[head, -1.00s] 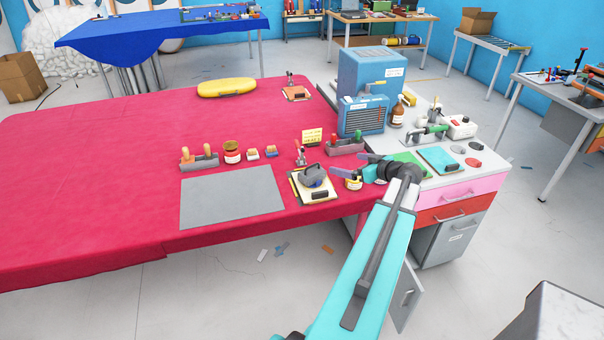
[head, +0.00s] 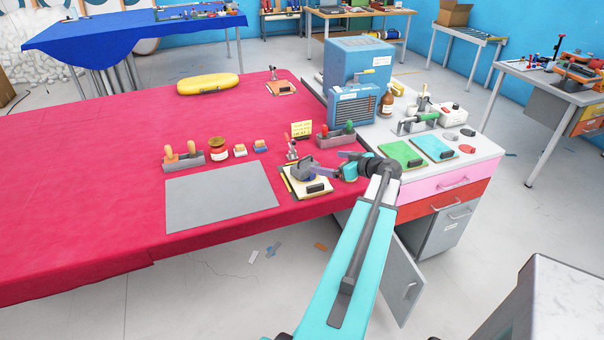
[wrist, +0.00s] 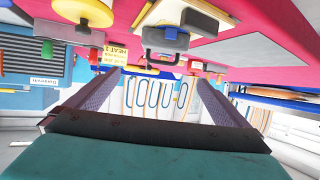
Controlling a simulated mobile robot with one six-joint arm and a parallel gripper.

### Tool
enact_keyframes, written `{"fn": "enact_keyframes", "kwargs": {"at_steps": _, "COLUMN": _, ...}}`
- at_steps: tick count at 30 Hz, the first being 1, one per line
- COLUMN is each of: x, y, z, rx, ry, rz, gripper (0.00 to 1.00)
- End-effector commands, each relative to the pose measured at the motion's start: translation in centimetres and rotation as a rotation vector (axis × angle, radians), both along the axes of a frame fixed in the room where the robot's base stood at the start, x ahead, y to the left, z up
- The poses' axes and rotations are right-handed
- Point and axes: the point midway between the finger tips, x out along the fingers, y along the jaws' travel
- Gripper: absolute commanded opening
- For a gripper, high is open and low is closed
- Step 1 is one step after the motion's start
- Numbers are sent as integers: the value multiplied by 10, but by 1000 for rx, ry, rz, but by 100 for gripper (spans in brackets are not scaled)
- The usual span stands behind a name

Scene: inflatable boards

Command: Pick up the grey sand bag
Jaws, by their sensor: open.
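My gripper (head: 335,166) is open and empty, just right of the bag in the head view.
A grey mat (head: 220,197) lies left of the clipboard. A white bench with a blue machine (head: 358,65) is at the right.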

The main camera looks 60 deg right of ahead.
Motion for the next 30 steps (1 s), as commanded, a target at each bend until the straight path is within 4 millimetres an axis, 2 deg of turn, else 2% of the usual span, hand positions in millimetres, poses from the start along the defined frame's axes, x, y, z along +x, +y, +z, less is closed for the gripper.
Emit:
{"fn": "enact_keyframes", "kwargs": {"at_steps": 1, "x": 1, "y": 0, "z": -13, "rx": 0, "ry": 0, "rz": 1, "gripper": 100}}
{"fn": "enact_keyframes", "kwargs": {"at_steps": 3, "x": 1, "y": 1, "z": -23, "rx": 0, "ry": 0, "rz": 2, "gripper": 100}}
{"fn": "enact_keyframes", "kwargs": {"at_steps": 7, "x": 2, "y": 2, "z": -32, "rx": 0, "ry": 0, "rz": 3, "gripper": 100}}
{"fn": "enact_keyframes", "kwargs": {"at_steps": 23, "x": 5, "y": 2, "z": -34, "rx": 0, "ry": 0, "rz": 5, "gripper": 100}}
{"fn": "enact_keyframes", "kwargs": {"at_steps": 30, "x": 22, "y": -3, "z": -40, "rx": 2, "ry": -1, "rz": 7, "gripper": 100}}
